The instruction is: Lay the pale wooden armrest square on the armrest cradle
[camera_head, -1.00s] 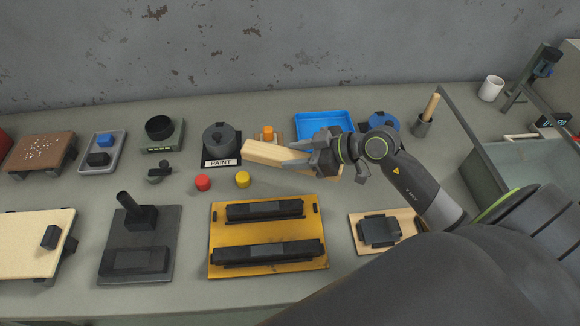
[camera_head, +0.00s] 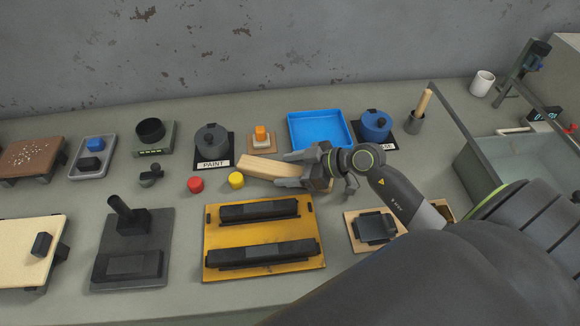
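The pale wooden armrest (camera_head: 260,167) is a long light bar behind the yellow plate. My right gripper (camera_head: 289,169) comes in from the right with one finger on each side of the bar, shut on it. The hand hides part of its right end. I cannot tell whether the bar is clear of the surface beneath it. Nothing lies on these blocks. My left gripper is not in view.
Red (camera_head: 195,185) and yellow (camera_head: 236,180) round pieces stand left of the armrest. A paint pot (camera_head: 212,140), a blue tray (camera_head: 320,129) and a blue pot (camera_head: 376,124) stand behind. A black fixture (camera_head: 132,225) is left of the yellow plate, a small wooden stand (camera_head: 350,232) right.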

